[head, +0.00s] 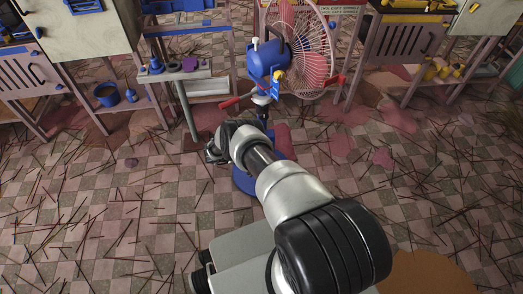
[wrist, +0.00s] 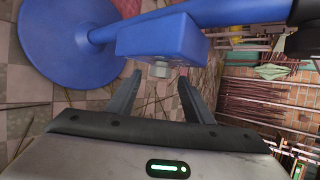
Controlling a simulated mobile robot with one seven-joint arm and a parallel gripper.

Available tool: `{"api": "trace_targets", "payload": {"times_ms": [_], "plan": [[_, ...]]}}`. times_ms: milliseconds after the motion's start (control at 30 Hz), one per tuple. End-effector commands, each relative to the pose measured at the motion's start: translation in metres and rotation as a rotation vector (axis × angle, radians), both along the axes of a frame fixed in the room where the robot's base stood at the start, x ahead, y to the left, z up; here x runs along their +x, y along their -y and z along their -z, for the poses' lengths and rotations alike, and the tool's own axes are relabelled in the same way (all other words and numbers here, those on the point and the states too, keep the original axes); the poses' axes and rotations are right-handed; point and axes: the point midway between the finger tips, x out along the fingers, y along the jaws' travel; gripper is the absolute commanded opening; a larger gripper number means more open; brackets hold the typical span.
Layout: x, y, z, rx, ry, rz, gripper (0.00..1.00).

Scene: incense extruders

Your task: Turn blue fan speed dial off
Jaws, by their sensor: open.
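The blue fan (head: 262,60) stands upright on the tiled floor in the head view, with a white wire cage on its right. In the wrist view, its blue control box (wrist: 165,38) sits on the blue pole (wrist: 225,12), which runs to the round blue base (wrist: 65,45). A small pale grey dial (wrist: 161,69) sticks out of the box's face towards me. My gripper (wrist: 160,79) is open and empty, with its fingertips on either side of the dial and a gap at each side. The dial's setting is too small to read. My arm hides the lower pole in the head view.
Workbenches stand behind the fan, including one with a blue pot and a purple item on top (head: 180,70). A blue bucket (head: 107,94) sits at the left. Thin sticks litter the open floor on both sides.

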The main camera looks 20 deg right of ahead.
Motion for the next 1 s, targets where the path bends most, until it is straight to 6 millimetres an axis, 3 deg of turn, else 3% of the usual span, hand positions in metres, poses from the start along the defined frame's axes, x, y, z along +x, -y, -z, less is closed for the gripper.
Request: {"api": "trace_targets", "payload": {"times_ms": [33, 300, 600, 1000], "plan": [[0.0, -0.009, -0.012, 0.0, 0.0, -0.004, 0.47], [-0.012, -0.061, -0.052, -0.001, 0.0, -0.003, 0.47], [-0.023, -0.107, -0.085, -0.001, 0.0, -0.002, 0.47], [-0.027, -0.12, -0.094, -0.002, 0.0, 0.0, 0.47]]}}
